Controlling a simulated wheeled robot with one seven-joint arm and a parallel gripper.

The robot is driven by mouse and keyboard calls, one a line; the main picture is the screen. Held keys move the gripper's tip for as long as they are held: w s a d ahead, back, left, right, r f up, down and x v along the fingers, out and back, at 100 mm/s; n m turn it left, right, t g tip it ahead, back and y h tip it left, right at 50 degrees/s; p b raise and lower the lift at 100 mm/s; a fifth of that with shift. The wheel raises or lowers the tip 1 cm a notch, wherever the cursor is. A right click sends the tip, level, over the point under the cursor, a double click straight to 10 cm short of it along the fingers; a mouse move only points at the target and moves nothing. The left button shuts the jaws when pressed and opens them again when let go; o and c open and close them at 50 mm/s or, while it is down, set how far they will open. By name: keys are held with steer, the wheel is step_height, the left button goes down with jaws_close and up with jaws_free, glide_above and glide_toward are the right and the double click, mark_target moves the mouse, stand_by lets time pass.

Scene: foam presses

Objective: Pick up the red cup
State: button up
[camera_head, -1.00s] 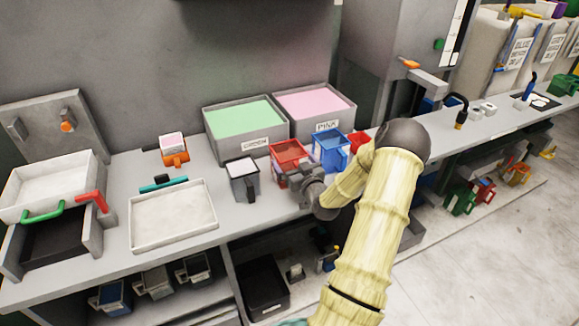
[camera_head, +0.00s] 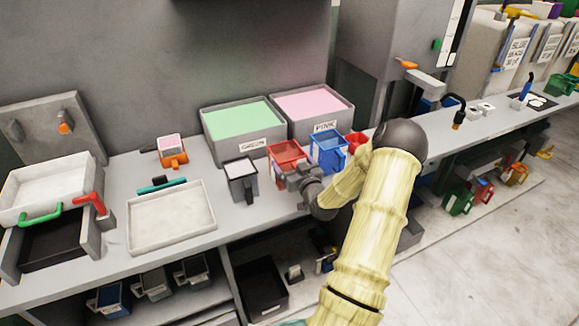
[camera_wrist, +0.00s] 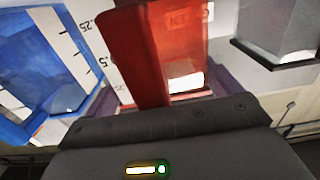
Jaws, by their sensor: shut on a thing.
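The red cup (camera_head: 285,152) stands on the grey counter, between a grey cup and a blue cup (camera_head: 327,148). My gripper (camera_head: 299,174) is at its near side, at handle height. In the wrist view, the red handle (camera_wrist: 155,45) runs down between the dark purple fingers (camera_wrist: 165,98), and my gripper is shut on it.
The grey cup (camera_head: 241,177) is close on the left, the blue cup close on the right. Another red cup (camera_head: 356,140) is beyond the blue one. Green (camera_head: 255,147) and pink (camera_head: 345,118) foam bins stand behind. A white tray (camera_head: 206,227) lies left.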

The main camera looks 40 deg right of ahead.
step_height(320, 180, up, 10)
steer(key=shift+b, duration=0.35)
stand_by(0.9)
